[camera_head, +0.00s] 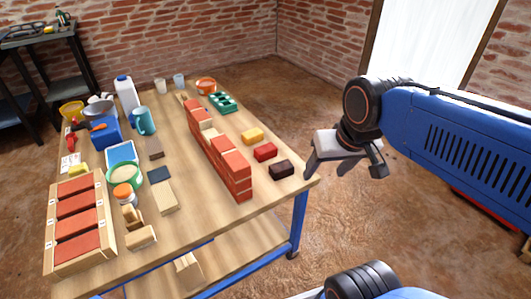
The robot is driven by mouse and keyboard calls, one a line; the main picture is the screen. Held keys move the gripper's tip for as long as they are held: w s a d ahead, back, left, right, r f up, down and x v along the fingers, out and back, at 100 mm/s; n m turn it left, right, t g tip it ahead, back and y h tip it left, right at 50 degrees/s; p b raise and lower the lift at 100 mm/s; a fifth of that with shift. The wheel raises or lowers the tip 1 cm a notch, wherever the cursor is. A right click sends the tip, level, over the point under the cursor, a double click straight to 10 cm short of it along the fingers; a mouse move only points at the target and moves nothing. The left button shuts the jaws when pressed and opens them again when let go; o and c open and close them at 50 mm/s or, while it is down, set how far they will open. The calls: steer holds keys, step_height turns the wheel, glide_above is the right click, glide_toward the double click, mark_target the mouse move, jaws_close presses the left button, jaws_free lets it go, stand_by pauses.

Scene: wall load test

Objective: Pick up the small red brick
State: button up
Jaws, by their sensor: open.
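The small red brick (265,152) lies on the table (205,222) to the right of a small brick wall. It sits between a yellow brick (252,136) behind it and a dark brown brick (281,169) in front of it, apart from both. My gripper (341,173) is open and empty, pointing down to the right of the table's right edge. It is apart from the red brick, with the dark brown brick lying between them in the picture.
A red brick wall (234,172) with some pale pieces stands left of the loose bricks. A wooden tray (104,216) of red bricks, a blue box (106,134) and a teal mug (144,121) crowd the left side.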

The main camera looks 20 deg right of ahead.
steer(key=w+a+r+m+g, duration=0.1)
steer(key=w+r+m, duration=0.15)
steer(key=w, duration=0.45)
steer(key=w+a+r+m+g, duration=0.1)
steer(key=w+r+m, duration=0.1)
steer(key=w+m, duration=0.3)
steer(key=m+g, duration=0.2)
steer(key=m, duration=0.4)
glide_above(265, 148)
steer(key=f, duration=1.3)
steer(key=shift+d+f, duration=0.2)
steer(key=shift+d, duration=0.15)
steer(key=shift+a+f, duration=0.15)
steer(key=shift+f, duration=1.2)
steer(key=shift+a+f, duration=0.1)
steer(key=shift+f, duration=1.25)
steer(key=shift+c, duration=0.6)
steer(key=shift+w, duration=0.1)
steer(key=c, duration=1.2)
step_height(265, 148, up, 10)
steer(key=shift+r, duration=0.1)
steer(key=shift+c, duration=0.2)
